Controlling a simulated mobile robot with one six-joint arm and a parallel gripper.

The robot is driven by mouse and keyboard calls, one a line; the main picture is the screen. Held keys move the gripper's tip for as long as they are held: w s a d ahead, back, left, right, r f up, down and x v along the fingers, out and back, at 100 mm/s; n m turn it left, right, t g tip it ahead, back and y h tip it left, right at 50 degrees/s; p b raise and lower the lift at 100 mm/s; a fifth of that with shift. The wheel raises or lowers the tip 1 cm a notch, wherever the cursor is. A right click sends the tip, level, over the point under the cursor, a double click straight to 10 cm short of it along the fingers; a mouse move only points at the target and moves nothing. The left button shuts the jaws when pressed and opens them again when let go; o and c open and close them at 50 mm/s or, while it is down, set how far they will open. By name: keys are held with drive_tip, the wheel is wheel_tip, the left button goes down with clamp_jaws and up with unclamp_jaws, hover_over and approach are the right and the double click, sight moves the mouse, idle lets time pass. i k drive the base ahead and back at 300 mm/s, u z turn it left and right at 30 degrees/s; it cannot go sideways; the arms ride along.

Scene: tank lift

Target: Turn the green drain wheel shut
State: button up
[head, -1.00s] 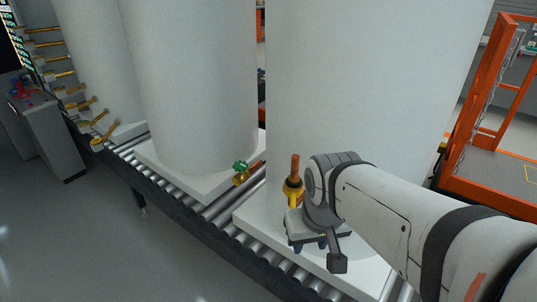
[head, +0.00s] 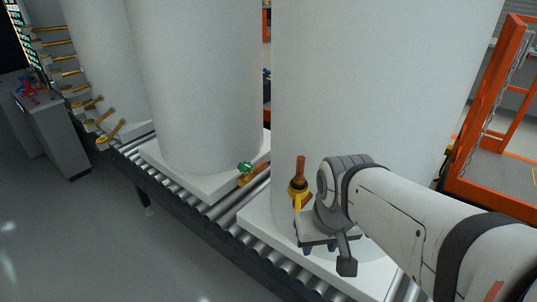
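The green drain wheel (head: 245,168) is small and sits on a brass and copper pipe fitting (head: 252,177) low between two white tanks. My gripper (head: 318,247) hangs at the end of my arm in front of the nearer white tank (head: 365,90), to the right of the green wheel and apart from it. My gripper points downward, and its fingers are mostly hidden under its own body, so I cannot tell whether it is open or shut. A yellow fitting with an upright copper pipe (head: 299,185) stands just left of my gripper, partly hidden by it.
The tanks stand on white bases on a roller conveyor (head: 215,215). Another white tank (head: 200,80) stands left of the green wheel. A grey control console (head: 50,125) and several brass levers (head: 105,137) are at the left. An orange frame (head: 495,125) is at the right. The floor (head: 90,235) is clear.

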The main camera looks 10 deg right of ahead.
sight(245, 167)
drive_tip(key=z, duration=1.65)
drive_tip(key=k, duration=1.25)
drive_tip(key=u, duration=1.3)
drive_tip(key=i, duration=1)
